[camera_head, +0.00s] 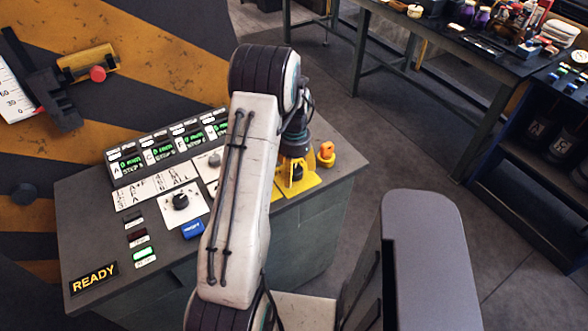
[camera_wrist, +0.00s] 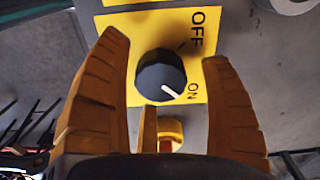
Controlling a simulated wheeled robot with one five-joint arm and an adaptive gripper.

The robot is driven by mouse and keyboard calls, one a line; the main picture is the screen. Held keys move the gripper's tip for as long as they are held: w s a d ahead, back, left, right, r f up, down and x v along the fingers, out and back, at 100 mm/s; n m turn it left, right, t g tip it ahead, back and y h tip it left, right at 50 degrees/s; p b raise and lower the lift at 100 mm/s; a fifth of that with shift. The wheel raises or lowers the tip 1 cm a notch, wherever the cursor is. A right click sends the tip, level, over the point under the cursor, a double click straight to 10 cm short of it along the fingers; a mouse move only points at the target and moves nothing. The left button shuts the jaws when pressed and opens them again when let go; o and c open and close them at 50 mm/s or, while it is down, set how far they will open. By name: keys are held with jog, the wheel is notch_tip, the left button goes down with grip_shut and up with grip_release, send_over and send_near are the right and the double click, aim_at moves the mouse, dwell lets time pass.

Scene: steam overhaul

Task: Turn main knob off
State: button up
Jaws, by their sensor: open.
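The main knob (camera_wrist: 162,77) is a round black knob on a yellow plate (camera_wrist: 140,26) marked OFF and ON. Its white pointer line aims at ON. In the wrist view my gripper (camera_wrist: 164,52) is open, with its orange fingers on either side of the knob and gaps showing between them. A further finger shows below the knob. In the head view my gripper (camera_head: 297,180) is over the yellow plate (camera_head: 299,190) at the right end of the console top. My arm and fingers mostly hide the knob there.
The grey console (camera_head: 90,210) carries displays, a black dial (camera_head: 181,201), a blue button (camera_head: 193,229) and a READY sign (camera_head: 94,278). An orange-yellow button (camera_head: 326,154) stands just right of my gripper. A cluttered workbench (camera_head: 455,45) is at the upper right. Open floor lies between.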

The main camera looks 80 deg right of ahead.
jog(key=shift+f, duration=0.4)
jog(key=shift+c, duration=0.2)
jog(key=c, duration=1.1)
